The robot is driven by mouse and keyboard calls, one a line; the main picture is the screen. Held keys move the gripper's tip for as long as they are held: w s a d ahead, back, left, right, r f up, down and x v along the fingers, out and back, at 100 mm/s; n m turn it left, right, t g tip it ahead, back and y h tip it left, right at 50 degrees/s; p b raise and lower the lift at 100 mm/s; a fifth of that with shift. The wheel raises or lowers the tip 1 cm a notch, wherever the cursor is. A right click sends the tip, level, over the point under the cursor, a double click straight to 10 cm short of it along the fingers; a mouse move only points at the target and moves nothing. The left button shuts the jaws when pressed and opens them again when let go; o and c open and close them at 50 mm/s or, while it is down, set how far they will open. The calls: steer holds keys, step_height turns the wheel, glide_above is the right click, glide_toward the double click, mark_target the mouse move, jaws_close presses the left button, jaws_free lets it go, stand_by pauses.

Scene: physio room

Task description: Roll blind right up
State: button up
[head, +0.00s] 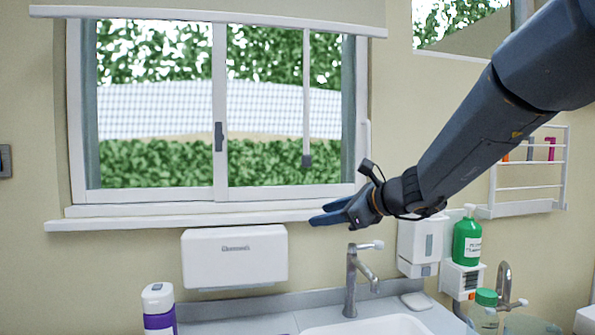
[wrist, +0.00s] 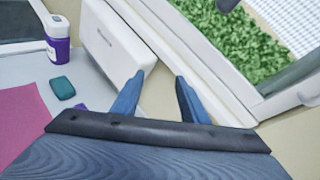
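The pale roller blind (head: 215,10) hangs across the top of the window, its white bottom bar (head: 210,21) level with the upper part of the frame. A thin rod or cord hangs down from it in front of the right pane and ends in a dark grey pull (head: 307,160). A dark end at the top edge of the wrist view (wrist: 227,4) looks like the same pull. My gripper (head: 328,212) is at the right end of the sill, below and slightly right of the pull, apart from it. In the wrist view its blue fingers (wrist: 161,80) are spread with nothing between them.
The window sill (head: 150,221) runs behind my gripper. Below are a white dispenser (head: 235,257), a tap (head: 351,280) and a sink. A green bottle (head: 467,240) and a wall rack (head: 530,187) are at the right. A purple-and-white bottle (head: 159,308) stands at lower left.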

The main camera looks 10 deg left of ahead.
mark_target(310, 161)
steer(key=w+a+r+m+t+y, duration=0.1)
steer(key=r, duration=0.3)
steer(key=w+a+r+m+t, duration=0.1)
steer(key=w+r+m, duration=0.1)
steer(key=r, duration=0.2)
steer(key=w+a+r+m+t+y, duration=0.1)
steer(key=w+r, duration=0.1)
steer(key=r, duration=0.1)
steer(key=shift+a+r+m+y, duration=0.3)
steer(key=shift+r+m, duration=0.1)
steer(key=shift+w+a+r, duration=0.15)
steer(key=shift+r, duration=0.1)
steer(key=p+x, duration=0.2)
steer(key=x, duration=0.5)
steer(key=shift+w+a+p, duration=0.15)
steer(key=shift+p, duration=0.15)
jaws_close()
